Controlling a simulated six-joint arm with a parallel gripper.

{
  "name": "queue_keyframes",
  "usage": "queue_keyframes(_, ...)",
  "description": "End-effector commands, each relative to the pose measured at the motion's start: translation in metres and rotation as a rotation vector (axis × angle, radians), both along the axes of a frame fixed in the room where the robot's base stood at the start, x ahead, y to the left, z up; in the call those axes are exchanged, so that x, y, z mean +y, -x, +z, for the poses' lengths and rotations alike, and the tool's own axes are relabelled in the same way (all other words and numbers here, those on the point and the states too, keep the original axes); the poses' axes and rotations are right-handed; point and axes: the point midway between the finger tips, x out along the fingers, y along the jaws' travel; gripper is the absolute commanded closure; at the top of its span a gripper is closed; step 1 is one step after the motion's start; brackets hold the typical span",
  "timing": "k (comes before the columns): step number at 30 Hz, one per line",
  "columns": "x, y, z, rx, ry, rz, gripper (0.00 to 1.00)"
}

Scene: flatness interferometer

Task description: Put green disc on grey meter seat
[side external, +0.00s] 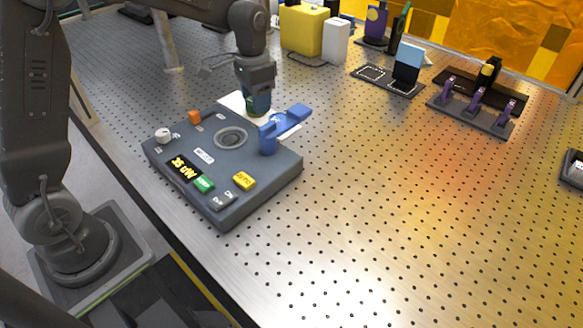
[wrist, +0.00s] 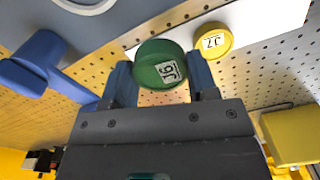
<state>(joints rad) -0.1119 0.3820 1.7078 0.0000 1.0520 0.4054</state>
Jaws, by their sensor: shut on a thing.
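The green disc (wrist: 158,66) with a white label is between the two blue fingers of my gripper (wrist: 163,82) in the wrist view. My gripper (side external: 257,102) is shut on it. In the side external view my gripper is just behind the grey meter (side external: 222,208), over or near a white sheet; the disc is mostly hidden there. The seat (side external: 230,138) is a round ring on top of the grey meter, in front and left of my gripper. Part of a pale ring (wrist: 88,4) shows at the wrist view's top edge. I cannot tell how high the disc is.
A yellow disc (wrist: 213,41) sits beside the green one, on the white sheet (wrist: 262,14). A blue arm-like part (side external: 269,140) stands at the meter's right corner. A yellow block (side external: 303,30) and a white block (side external: 336,41) stand behind. The perforated table is clear at front right.

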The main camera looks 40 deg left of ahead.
Motion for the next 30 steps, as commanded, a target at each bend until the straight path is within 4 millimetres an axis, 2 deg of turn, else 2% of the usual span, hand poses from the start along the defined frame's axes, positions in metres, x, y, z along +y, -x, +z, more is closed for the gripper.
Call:
queue_keyframes(5,-0.001,0.000,0.000,-0.001,0.000,-0.011,0.71)
queue_keyframes(8,-0.001,-0.001,0.009,-0.004,-0.001,-0.009,0.71)
queue_keyframes(21,-0.001,0.000,0.100,-0.005,0.000,-0.007,0.71)
queue_keyframes(26,-0.035,0.001,0.096,0.000,0.000,0.002,0.71)
queue_keyframes(30,-0.072,0.005,0.096,0.000,0.000,0.014,0.71)
